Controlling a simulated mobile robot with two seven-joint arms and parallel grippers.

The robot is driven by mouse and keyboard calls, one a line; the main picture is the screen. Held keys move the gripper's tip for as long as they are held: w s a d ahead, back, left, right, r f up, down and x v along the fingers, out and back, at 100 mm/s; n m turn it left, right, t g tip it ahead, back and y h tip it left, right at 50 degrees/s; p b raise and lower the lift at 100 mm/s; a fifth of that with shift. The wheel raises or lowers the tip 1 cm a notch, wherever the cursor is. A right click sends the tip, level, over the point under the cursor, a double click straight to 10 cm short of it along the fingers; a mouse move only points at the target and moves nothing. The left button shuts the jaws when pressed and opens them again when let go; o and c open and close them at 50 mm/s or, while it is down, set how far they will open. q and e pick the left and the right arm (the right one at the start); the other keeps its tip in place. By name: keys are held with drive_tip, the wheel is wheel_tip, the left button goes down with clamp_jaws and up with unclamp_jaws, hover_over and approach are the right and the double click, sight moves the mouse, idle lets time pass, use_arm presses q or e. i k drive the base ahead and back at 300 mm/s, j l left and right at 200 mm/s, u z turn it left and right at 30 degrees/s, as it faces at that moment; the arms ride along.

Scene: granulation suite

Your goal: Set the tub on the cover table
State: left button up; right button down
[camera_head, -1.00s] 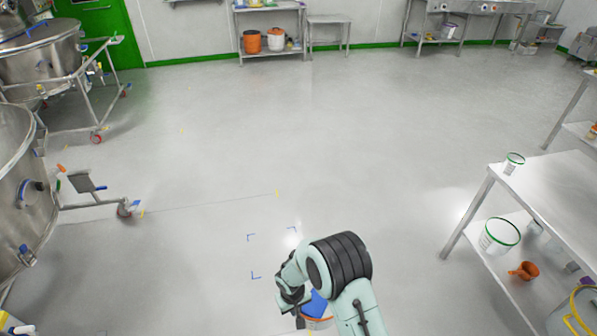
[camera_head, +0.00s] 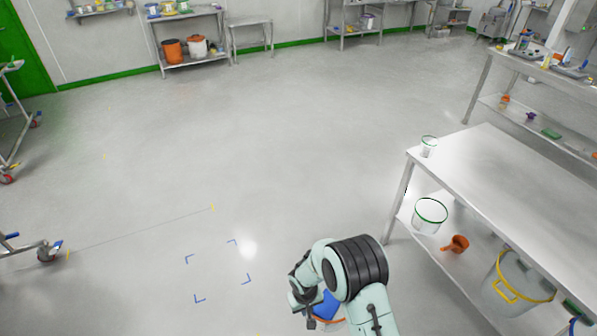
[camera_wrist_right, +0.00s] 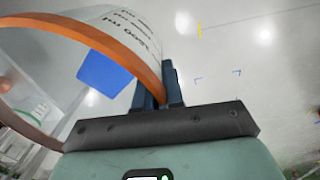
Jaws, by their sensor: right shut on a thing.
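The tub is white with an orange rim and dark print; in the right wrist view the tub (camera_wrist_right: 130,40) fills the upper left. My right gripper (camera_wrist_right: 170,85) is shut on its rim, and a blue patch shows within the rim's curve. In the head view, my right gripper (camera_head: 309,318) is low in the middle, and my arm hides most of the tub. A long steel table (camera_head: 495,165), which may be the cover table, stands at right, apart from the tub. Its top is mostly bare. My left gripper is out of view.
Open floor with blue corner marks (camera_head: 218,270) lies left of my arm.

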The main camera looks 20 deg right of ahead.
sight(505, 204)
drive_tip(key=l+z, duration=0.35)
drive_tip(key=i+l+z, duration=0.3)
drive_tip(key=l+z, duration=0.35)
drive_tip(key=i+l+z, duration=0.3)
drive_tip(key=k, duration=0.05)
